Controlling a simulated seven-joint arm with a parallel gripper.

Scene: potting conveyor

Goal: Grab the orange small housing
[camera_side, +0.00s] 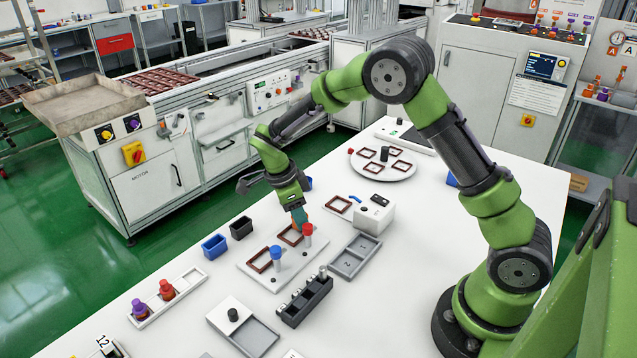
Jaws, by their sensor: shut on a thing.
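My gripper (297,212) points down over the white plate (252,268) in the middle of the table. It is shut on a small orange piece (297,225), which looks like the orange small housing; the fingers hide most of it. Behind and beside the fingertips is a brown square frame (285,238) on the plate. A second brown square frame (259,261) lies to its left. I cannot tell whether the held piece touches the plate.
A red-topped peg (307,231) stands close right of the fingers, and a blue-topped peg (276,256) stands nearer the camera. A dark slotted rack (305,301), a grey tray (356,256) and blue (214,246) and black (241,228) bins surround the plate.

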